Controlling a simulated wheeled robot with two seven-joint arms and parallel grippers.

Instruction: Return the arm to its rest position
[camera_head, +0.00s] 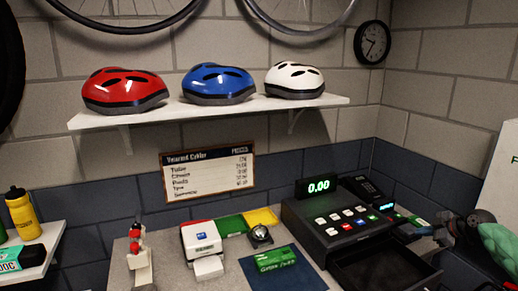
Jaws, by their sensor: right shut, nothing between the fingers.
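The dark cash register (335,222) has a display (318,186) showing 0.00 in green. Its drawer (385,268) is pulled out toward the front, and its inside looks dark. I cannot tell whether the gripper touches the register. My left gripper is not in view.
A shelf (200,112) with three helmets is above. A green rounded thing (499,245) is at far right.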

